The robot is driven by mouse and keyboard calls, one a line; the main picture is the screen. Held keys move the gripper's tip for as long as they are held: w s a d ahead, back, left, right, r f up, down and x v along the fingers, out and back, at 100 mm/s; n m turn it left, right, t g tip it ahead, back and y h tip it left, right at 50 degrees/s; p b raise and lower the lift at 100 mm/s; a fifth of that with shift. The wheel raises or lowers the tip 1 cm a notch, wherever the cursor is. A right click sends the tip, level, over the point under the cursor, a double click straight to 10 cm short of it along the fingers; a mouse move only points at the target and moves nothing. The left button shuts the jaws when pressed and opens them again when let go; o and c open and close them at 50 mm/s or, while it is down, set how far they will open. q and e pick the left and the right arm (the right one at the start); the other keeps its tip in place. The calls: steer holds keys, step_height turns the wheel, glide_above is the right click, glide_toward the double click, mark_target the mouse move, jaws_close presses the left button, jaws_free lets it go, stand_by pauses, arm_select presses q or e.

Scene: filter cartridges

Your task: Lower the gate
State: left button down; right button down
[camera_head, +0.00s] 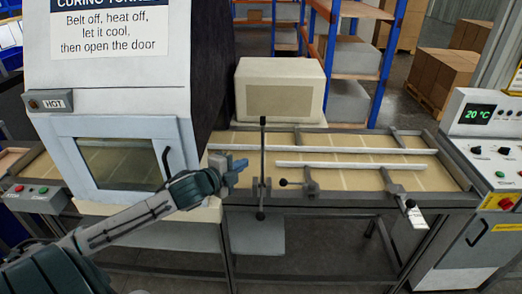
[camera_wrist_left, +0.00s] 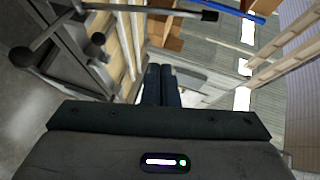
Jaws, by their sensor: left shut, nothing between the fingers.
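A dark upright rod (camera_head: 262,150) with knobbed ends stands at the front of the conveyor bed, beside a small fitting with a short side knob (camera_head: 284,183). A pale plate (camera_head: 257,237) hangs below it; I cannot tell which part is the gate. My left gripper (camera_head: 238,170) is shut and empty, just left of the rod and apart from it. In the left wrist view my left gripper's fingers (camera_wrist_left: 161,86) are together, and a grey rod with a dark handle (camera_wrist_left: 190,13) shows at the upper left. My right gripper is not in view.
The curing tunnel (camera_head: 125,90) with its windowed door stands left, close to my left arm. A beige box (camera_head: 280,90) stands behind the bed. Rails (camera_head: 350,167) cross the bed; a control panel (camera_head: 490,145) reading 20 °C is at right.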

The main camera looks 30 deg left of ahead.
arm_select(q)
steer(key=shift+w, duration=0.1)
steer(key=a+p+x, duration=0.1)
steer(key=p+x, duration=0.1)
steer(key=x, duration=0.4)
steer(key=a+p+x, duration=0.1)
steer(key=p+x, duration=0.2)
steer(key=x, duration=0.3)
steer(key=shift+w+a+f, duration=0.35)
steer(key=shift+a+f, duration=0.05)
